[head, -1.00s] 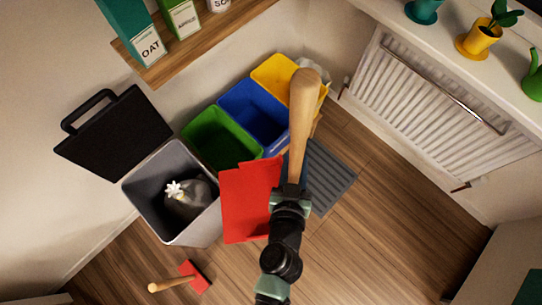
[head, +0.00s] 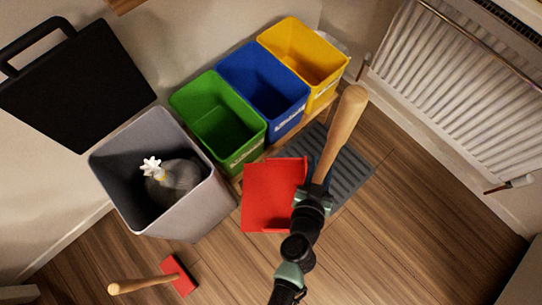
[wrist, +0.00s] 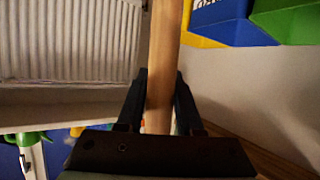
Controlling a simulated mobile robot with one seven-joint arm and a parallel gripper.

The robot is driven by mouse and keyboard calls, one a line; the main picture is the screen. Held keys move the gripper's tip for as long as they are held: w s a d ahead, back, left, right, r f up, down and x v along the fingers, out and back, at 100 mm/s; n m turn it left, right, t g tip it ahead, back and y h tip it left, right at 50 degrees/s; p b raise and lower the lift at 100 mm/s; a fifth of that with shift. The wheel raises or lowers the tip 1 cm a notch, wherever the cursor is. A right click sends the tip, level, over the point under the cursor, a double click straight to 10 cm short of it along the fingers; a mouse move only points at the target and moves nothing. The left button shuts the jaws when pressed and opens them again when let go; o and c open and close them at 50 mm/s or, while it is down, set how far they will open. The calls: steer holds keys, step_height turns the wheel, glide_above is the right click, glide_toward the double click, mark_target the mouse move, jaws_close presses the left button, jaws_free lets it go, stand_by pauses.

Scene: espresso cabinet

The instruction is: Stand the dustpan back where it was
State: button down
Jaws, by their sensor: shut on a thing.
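The dustpan has a red pan (head: 272,195) and a pale wooden handle (head: 342,130). My gripper (head: 314,192) is shut on the handle near the pan, in the middle of the head view. The handle sticks out beyond the gripper toward the upper right, and the pan hangs to its left. In the wrist view the handle (wrist: 164,45) runs between the two dark fingers; the pan is out of that view. The dustpan appears held above the floor, hiding part of the grey ribbed mat (head: 352,178).
A grey bin (head: 205,205) with a tied bag inside stands at left. Green (head: 182,100), blue (head: 230,75) and yellow (head: 275,40) bins stand along the wall. A small red brush (head: 180,275) lies on the floor. A radiator (head: 440,80) is at right. Floor at lower right is clear.

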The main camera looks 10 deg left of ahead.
steer(key=w+a+f+b, duration=0.1)
steer(key=w+f+b, duration=0.1)
steer(key=f+b, duration=1.7)
steer(key=w+a+f+b, duration=0.1)
steer(key=w+f+b, duration=0.2)
steer(key=f+b, duration=1.7)
step_height(320, 180, down, 4)
steer(key=shift+w+a+m, duration=0.2)
steer(key=shift+a+m, duration=0.1)
steer(key=shift+a, duration=0.1)
steer(key=shift+b, duration=0.3)
steer(key=c, duration=0.6)
jaws_free()
steer(key=shift+s+f, duration=0.1)
steer(key=shift+o, duration=0.2)
